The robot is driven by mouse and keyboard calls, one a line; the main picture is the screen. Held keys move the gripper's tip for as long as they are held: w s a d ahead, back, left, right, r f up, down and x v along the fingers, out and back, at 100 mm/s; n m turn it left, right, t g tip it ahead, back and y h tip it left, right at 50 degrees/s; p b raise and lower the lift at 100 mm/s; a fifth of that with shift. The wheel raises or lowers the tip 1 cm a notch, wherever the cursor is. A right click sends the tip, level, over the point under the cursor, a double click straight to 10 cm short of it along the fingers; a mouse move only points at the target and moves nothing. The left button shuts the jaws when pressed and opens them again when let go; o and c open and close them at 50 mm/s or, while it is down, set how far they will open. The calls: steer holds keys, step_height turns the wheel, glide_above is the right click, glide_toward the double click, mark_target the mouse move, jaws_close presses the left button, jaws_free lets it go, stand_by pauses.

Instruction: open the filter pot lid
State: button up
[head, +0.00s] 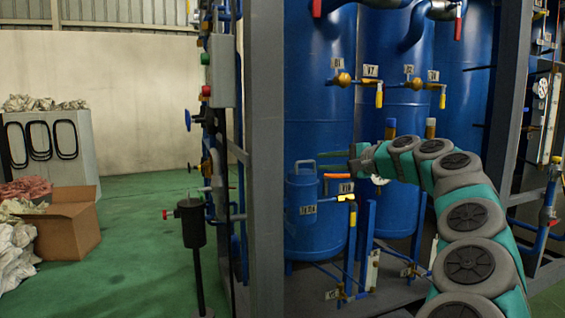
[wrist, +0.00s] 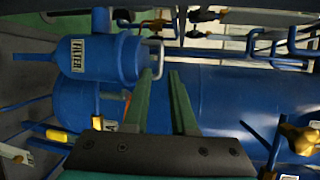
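The filter pot (head: 302,210) is a small blue cylinder standing upright in front of the large tanks. Its lid (head: 301,179) looks closed, with a pale U-shaped handle (head: 305,163) on top. In the wrist view the pot (wrist: 88,60) lies sideways with its "FILTER" label, and the handle (wrist: 156,58) sticks out to the right. My gripper (head: 322,165) is just right of the handle. In the wrist view my gripper (wrist: 163,73) is open, with a gap between its green fingers. The left fingertip overlaps the handle; I cannot tell whether they touch.
Large blue tanks (head: 320,95) stand behind the pot. A grey frame post (head: 266,160) rises to its left. Yellow-handled valves (head: 343,79) and a lower valve (head: 347,198) are close by. A cardboard box (head: 70,222) sits on the open green floor at left.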

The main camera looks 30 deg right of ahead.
mark_target(308, 162)
steer(key=shift+x, duration=3.9)
steer(key=shift+d, duration=0.15)
jaws_close()
steer(key=shift+f, duration=0.1)
